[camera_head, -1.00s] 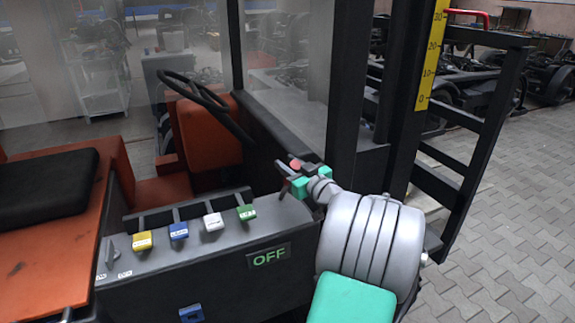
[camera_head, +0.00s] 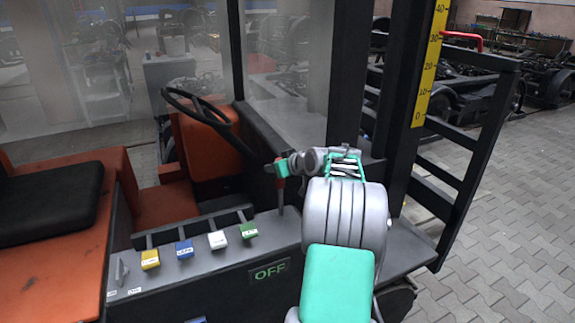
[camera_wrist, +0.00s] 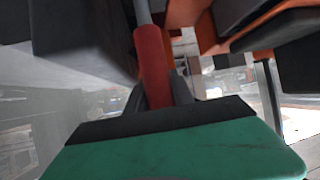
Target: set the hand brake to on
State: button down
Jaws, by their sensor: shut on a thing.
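The hand brake lever, with a red grip (camera_head: 281,185), stands nearly upright on the dark console at the right of the levers. My gripper (camera_head: 278,169) is shut on the red grip, around its upper part. In the wrist view the red grip (camera_wrist: 153,62) runs down between my two dark fingers (camera_wrist: 158,92), with a grey rod beyond it. A display on the console's side (camera_head: 269,271) reads OFF in green.
Yellow (camera_head: 150,259), blue (camera_head: 185,252), white (camera_head: 217,240) and green (camera_head: 249,230) knobs stand in a row left of the brake. A steering wheel (camera_head: 205,115) is behind. A dark mast (camera_head: 405,110) with a yellow scale rises at right.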

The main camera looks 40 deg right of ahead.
jog(key=shift+w, duration=0.15)
jog(key=c, duration=1.1)
grip_release()
jog(key=shift+d, duration=0.1)
jog(key=b+v, duration=0.2)
jog(key=v, duration=0.5)
jog(key=shift+s+r, duration=0.25)
